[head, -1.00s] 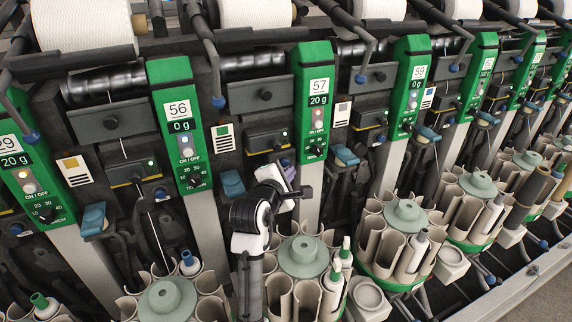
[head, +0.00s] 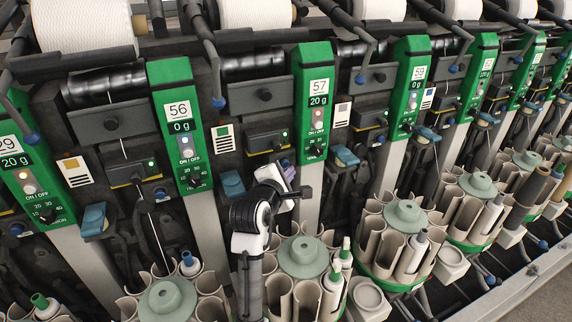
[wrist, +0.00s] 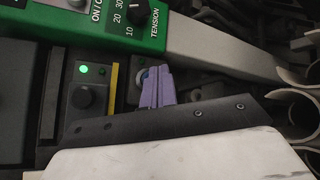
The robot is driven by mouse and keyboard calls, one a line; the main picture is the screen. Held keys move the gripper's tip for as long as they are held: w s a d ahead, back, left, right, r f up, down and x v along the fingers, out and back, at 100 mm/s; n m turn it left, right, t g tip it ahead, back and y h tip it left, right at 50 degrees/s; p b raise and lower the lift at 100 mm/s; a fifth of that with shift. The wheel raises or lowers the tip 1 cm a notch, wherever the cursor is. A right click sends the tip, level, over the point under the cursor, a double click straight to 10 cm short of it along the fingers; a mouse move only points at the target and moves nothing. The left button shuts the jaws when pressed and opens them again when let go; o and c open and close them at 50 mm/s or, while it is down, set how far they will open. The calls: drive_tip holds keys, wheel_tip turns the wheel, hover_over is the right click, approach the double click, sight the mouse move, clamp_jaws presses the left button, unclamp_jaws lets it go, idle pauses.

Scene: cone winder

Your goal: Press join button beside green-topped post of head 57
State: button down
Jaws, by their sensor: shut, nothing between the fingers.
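The green-topped post of head 57 (head: 318,100) stands mid-picture in the head view, its display reading 20 g. Left of it is a dark box with a yellow stripe and a lit green lamp (head: 283,133). In the wrist view the lamp (wrist: 83,69) sits above a dark round knob (wrist: 88,97). Past the yellow strip, a small roundish bluish-grey part (wrist: 143,76) shows beside my gripper (wrist: 158,72), partly covered by it. My gripper's purple fingers are shut and empty, just left of the green post's lower end. I cannot tell whether the fingertips touch anything.
Head 56 (head: 180,120) is to the left and head 59 (head: 410,85) to the right. Below my arm stands a round magazine of beige tubes with a grey-green hub (head: 303,257). The tension knob (wrist: 137,12) is close above the fingers in the wrist view.

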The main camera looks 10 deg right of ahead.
drive_tip(key=shift+w+a, duration=0.1)
drive_tip(key=shift+w, duration=0.25)
drive_tip(key=shift+w+p, duration=0.45)
drive_tip(key=shift+p, duration=0.1)
idle(0.5)
drive_tip(key=shift+s, duration=0.1)
drive_tip(key=shift+s+p, duration=0.55)
drive_tip(key=shift+s, duration=0.25)
drive_tip(key=s+p, duration=0.1)
drive_tip(key=s, duration=0.1)
drive_tip(key=s+d+p, duration=0.1)
drive_tip(key=s, duration=0.2)
idle(0.4)
idle(0.6)
